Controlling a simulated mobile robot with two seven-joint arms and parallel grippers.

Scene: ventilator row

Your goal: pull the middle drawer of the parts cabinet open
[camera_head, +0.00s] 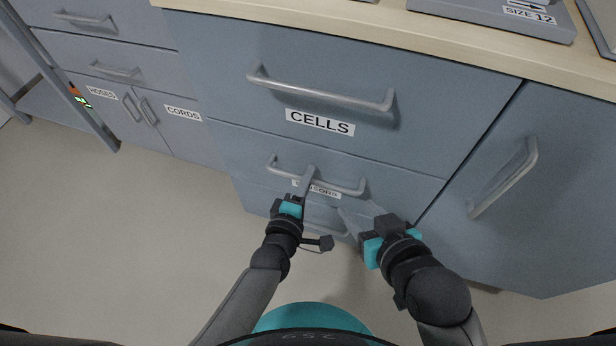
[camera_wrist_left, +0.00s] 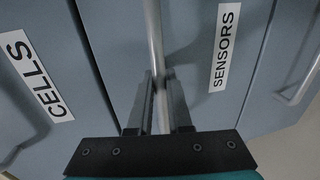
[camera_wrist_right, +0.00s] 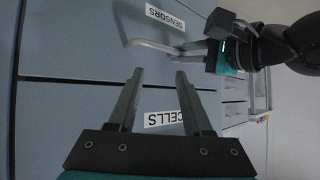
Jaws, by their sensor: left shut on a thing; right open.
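The parts cabinet's middle drawer (camera_head: 237,150) is blue-grey, with a SENSORS label and a bar handle (camera_head: 346,189). In the head view it looks flush or nearly flush with the front. My left gripper (camera_head: 308,172) is shut on this handle, left of its middle, and partly covers the label. The left wrist view shows the handle bar (camera_wrist_left: 154,40) running between the two fingers (camera_wrist_left: 160,88). My right gripper (camera_head: 356,208) is open and empty, just below and right of the handle. The right wrist view shows its spread fingers (camera_wrist_right: 155,85) with nothing between them.
The CELLS drawer (camera_head: 220,60) is above, and a lower drawer with a handle (camera_head: 325,228) is below, partly hidden by my grippers. A door with a slanted handle (camera_head: 505,178) is on the right. Bare floor (camera_head: 150,220) lies at the left.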

